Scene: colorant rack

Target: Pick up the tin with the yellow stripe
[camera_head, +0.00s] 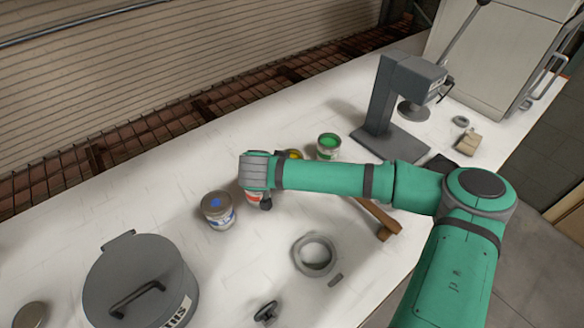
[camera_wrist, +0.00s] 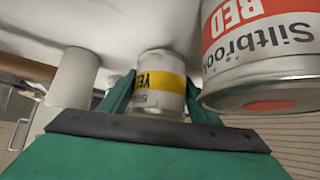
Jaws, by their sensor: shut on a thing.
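The tin with the yellow stripe (camera_wrist: 160,82) is pale, with dark lettering on its yellow band. In the wrist view it sits between the two green fingers of my gripper (camera_wrist: 160,98), which is shut on it. In the head view only a bit of yellow (camera_head: 294,154) shows behind my arm; my gripper's fingers are hidden there. The tin with a red label (camera_wrist: 262,45) stands close to the right of the fingers in the wrist view. I cannot tell whether the yellow tin touches the bench.
A blue-marked tin (camera_head: 217,210) and a green tin (camera_head: 328,147) stand on the white bench (camera_head: 70,230). A grey press (camera_head: 385,100) is behind. A large lidded pot (camera_head: 140,285), a ring (camera_head: 314,255) and a wooden-handled tool (camera_head: 384,222) are nearer.

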